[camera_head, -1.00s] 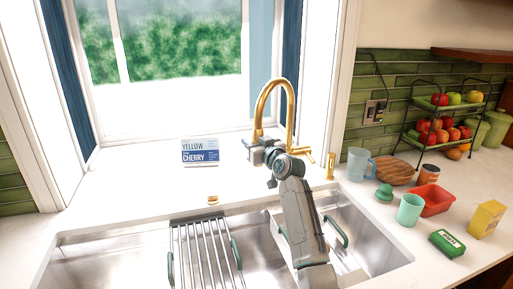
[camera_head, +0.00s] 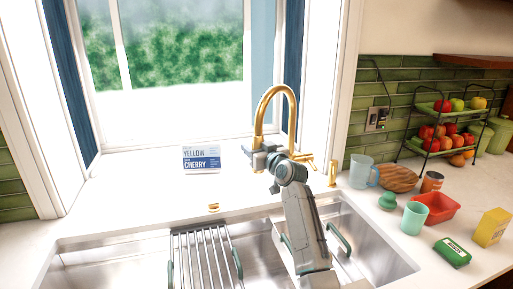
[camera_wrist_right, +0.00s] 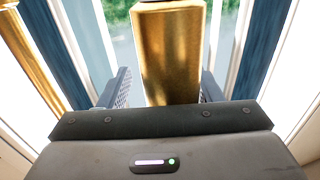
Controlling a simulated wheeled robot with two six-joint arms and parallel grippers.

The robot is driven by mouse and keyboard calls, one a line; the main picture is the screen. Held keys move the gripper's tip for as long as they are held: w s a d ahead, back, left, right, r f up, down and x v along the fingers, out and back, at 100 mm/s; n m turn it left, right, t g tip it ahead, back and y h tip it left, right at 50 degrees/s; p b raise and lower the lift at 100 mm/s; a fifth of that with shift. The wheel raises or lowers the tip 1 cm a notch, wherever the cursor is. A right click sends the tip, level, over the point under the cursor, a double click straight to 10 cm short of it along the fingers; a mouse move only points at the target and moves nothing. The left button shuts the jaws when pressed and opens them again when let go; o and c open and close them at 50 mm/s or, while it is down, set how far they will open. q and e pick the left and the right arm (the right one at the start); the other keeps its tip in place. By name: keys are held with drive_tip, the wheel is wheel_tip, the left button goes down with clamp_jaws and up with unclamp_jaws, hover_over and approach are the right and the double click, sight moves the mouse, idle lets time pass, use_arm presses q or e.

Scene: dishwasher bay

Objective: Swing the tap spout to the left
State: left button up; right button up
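The gold tap spout (camera_head: 276,89) arches up behind the sink, its free end hanging down on the left side of the arch. My right gripper (camera_head: 256,151) is at this hanging end, with its arm rising from the front over the sink. In the right wrist view, the spout end (camera_wrist_right: 171,50) stands between the two fingers of my right gripper (camera_wrist_right: 165,92). The fingers are apart, one on each side, with narrow gaps showing beside the gold. The tap's upright (camera_wrist_right: 32,55) shows at the left there. My left gripper is not in view.
The steel sink (camera_head: 100,262) holds a drying rack (camera_head: 203,252). On the right counter are a mint cup (camera_head: 414,218), a red tray (camera_head: 437,208), a jug (camera_head: 361,171) and a fruit stand (camera_head: 425,152).

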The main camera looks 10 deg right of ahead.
drive_tip(key=shift+a, duration=0.2)
drive_tip(key=p+v, duration=0.4)
drive_tip(key=v, duration=0.7)
drive_tip(key=shift+w, duration=0.15)
